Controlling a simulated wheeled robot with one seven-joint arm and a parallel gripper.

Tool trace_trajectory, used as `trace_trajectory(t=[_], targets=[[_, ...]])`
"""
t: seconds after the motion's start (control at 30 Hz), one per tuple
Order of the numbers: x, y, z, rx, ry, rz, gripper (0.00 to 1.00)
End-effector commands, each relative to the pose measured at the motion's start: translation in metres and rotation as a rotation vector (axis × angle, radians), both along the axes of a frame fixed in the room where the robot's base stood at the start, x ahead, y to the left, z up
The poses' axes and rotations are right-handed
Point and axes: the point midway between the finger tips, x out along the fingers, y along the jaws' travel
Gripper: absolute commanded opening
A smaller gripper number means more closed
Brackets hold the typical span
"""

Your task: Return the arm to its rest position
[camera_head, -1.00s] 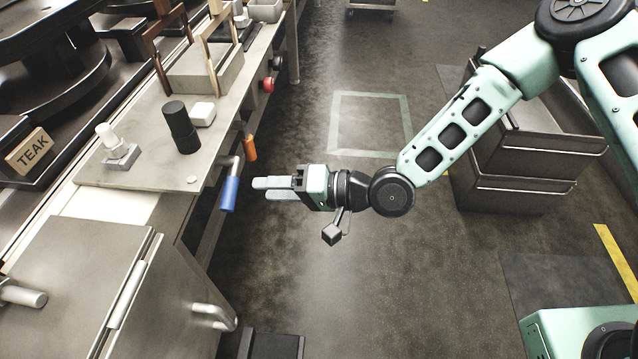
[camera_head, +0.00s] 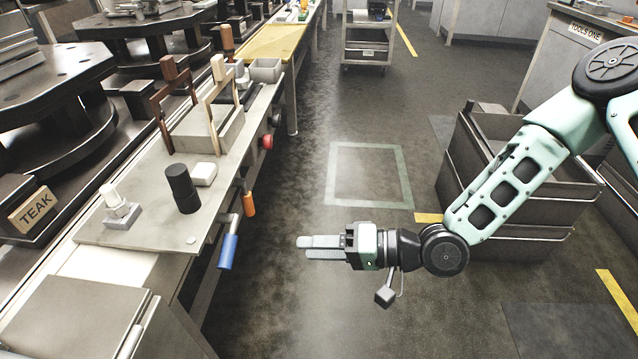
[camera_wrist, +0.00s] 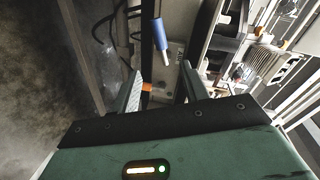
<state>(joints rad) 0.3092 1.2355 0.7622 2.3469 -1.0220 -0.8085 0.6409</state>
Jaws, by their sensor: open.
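My gripper (camera_head: 322,247) is open and empty in the head view. It hangs over the floor to the right of the workbench, its fingers pointing left toward the bench edge. The mint-green arm reaches in from the right side of the picture. In the wrist view, the two fingers of my gripper (camera_wrist: 163,92) stand apart with nothing held between them. The blue handle (camera_head: 229,251) on the bench side is left of the fingertips and apart from them. It also shows beyond the fingers in the wrist view (camera_wrist: 160,35).
Dark drawers (camera_head: 500,220) stand behind my arm. A cart (camera_head: 368,40) is farther back. The floor (camera_head: 290,320) around the gripper is clear.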

Motion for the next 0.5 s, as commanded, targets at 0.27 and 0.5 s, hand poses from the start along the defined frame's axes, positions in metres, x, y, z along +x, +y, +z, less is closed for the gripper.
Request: trace_trajectory(t=[0.27, 0.5], targets=[[-0.005, -0.002, -0.009, -0.133, -0.042, 0.048, 0.45], [-0.017, -0.032, -0.025, -0.577, -0.16, 0.179, 0.45]])
